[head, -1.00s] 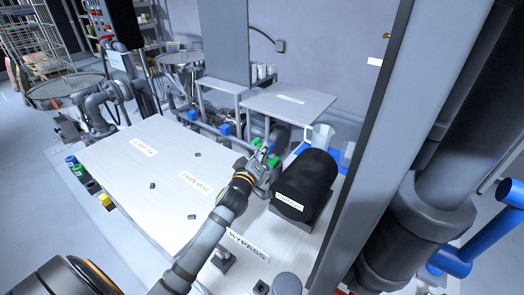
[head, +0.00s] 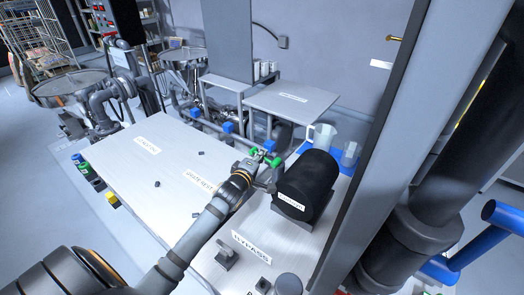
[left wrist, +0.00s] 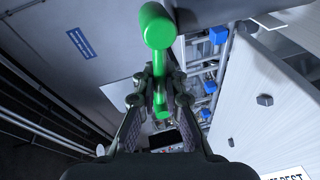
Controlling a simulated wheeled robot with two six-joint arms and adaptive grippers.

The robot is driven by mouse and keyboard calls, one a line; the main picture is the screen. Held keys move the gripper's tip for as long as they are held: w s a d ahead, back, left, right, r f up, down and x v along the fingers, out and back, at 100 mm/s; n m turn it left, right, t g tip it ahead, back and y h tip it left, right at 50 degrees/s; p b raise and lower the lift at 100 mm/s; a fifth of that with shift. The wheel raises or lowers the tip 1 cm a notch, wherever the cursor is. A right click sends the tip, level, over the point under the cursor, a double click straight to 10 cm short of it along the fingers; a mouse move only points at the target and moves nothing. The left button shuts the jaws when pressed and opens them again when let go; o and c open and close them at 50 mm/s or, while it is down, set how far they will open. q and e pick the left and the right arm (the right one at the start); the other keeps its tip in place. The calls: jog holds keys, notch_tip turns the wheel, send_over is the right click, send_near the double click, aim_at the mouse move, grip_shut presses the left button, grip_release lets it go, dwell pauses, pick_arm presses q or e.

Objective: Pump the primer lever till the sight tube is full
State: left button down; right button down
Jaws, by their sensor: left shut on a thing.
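The primer lever appears as a bright green bar with a thick rounded end (left wrist: 157,27) in the left wrist view. It runs down between the fingers of my left gripper (left wrist: 160,92), which is shut on it. In the head view the left gripper (head: 262,156) is beside the black cylinder (head: 308,184), with green ends (head: 273,161) showing on either side of the fingers. The lever's pivot is hidden. I cannot make out the sight tube or its level. My right gripper is not in view.
A broad pale panel (head: 150,185) lies left of my left arm. A grey raised shelf (head: 290,102) stands behind the gripper. Blue-handled pipework (head: 228,127) runs behind the panel. A clear jug (head: 322,137) stands beyond the cylinder. A tall grey post (head: 400,130) rises at right.

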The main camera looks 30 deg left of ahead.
pick_arm(q)
jog(key=shift+f+n+p, duration=0.45)
jog(key=shift+n+p, duration=0.05)
jog(key=shift+n, duration=0.1)
jog(key=shift+f, duration=0.1)
jog(key=c, duration=1.4)
grip_release()
jog(key=shift+s, duration=0.15)
jog(key=shift+c, duration=0.2)
jog(key=s+r, duration=0.1)
jog(key=s, duration=0.6)
jog(key=s+r, duration=0.1)
jog(key=s, duration=0.3)
jog(key=shift+s+d+r, duration=0.3)
jog(key=shift+d, duration=0.1)
